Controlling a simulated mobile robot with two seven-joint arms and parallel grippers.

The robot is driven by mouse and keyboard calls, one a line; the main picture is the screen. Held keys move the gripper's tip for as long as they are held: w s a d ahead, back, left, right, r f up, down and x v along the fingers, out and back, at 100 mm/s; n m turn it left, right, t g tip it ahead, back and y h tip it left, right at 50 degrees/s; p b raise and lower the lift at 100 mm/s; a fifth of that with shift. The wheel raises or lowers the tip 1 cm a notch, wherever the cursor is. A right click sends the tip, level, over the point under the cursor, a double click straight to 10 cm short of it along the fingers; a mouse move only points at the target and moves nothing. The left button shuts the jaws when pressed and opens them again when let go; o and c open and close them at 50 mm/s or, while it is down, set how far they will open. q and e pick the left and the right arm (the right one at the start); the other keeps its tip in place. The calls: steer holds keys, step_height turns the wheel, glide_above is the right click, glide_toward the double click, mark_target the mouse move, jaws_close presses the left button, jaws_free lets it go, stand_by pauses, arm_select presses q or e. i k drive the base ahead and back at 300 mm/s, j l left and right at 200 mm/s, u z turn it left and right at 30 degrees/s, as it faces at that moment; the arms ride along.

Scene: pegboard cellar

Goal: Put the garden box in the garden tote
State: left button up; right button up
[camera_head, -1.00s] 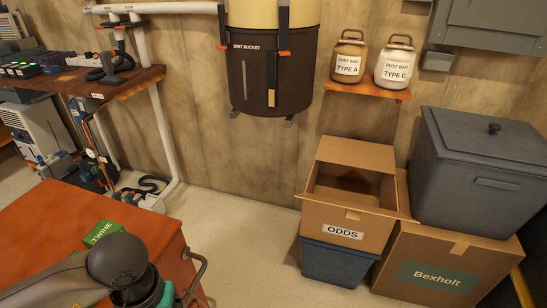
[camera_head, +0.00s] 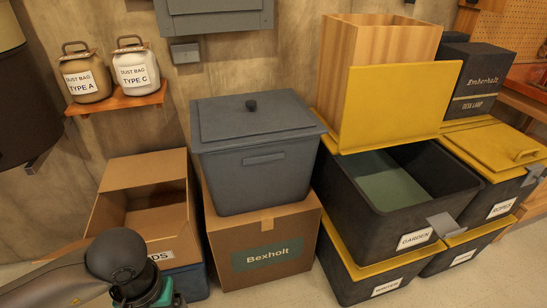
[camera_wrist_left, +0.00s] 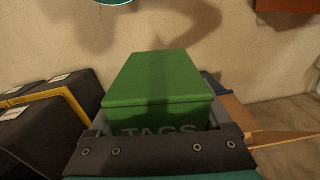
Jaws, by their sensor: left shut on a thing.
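A green box with "TAGS" on its near side (camera_wrist_left: 158,82) is held in my left gripper (camera_wrist_left: 158,118) in the left wrist view. The gripper is shut on it, with the fingers at its two sides. In the head view my left wrist shows at the lower left, and the fingers and box are out of the picture. The garden tote (camera_head: 392,226) is a black tote labelled "GARDEN" at the right. Its yellow lid (camera_head: 400,98) stands raised at the back, and a greenish surface shows inside. My right gripper is not in view.
The garden tote stands on lidded black totes, one labelled "WINTER" (camera_head: 372,289). A lidded "ROPES" tote (camera_head: 500,205) is at its right. A grey lidded bin (camera_head: 262,180) on a Bexholt carton (camera_head: 262,278) stands left of it. An open carton (camera_head: 140,215) is farther left.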

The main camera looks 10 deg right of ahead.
mark_target(395, 206)
steer(key=i+l, duration=0.15)
steer(key=l, duration=0.25)
steer(key=i+l+z, duration=0.15)
steer(key=l, duration=0.3)
steer(key=i+l, duration=0.15)
steer(key=l, duration=0.25)
steer(key=i+l+z, duration=0.15)
steer(key=l, duration=0.25)
steer(key=i+l, duration=0.15)
steer(key=l, duration=0.2)
steer(key=i+l, duration=0.15)
steer(key=l, duration=0.15)
steer(key=i+l, duration=0.15)
steer(key=l, duration=0.2)
steer(key=i+l, duration=0.15)
steer(key=l, duration=0.15)
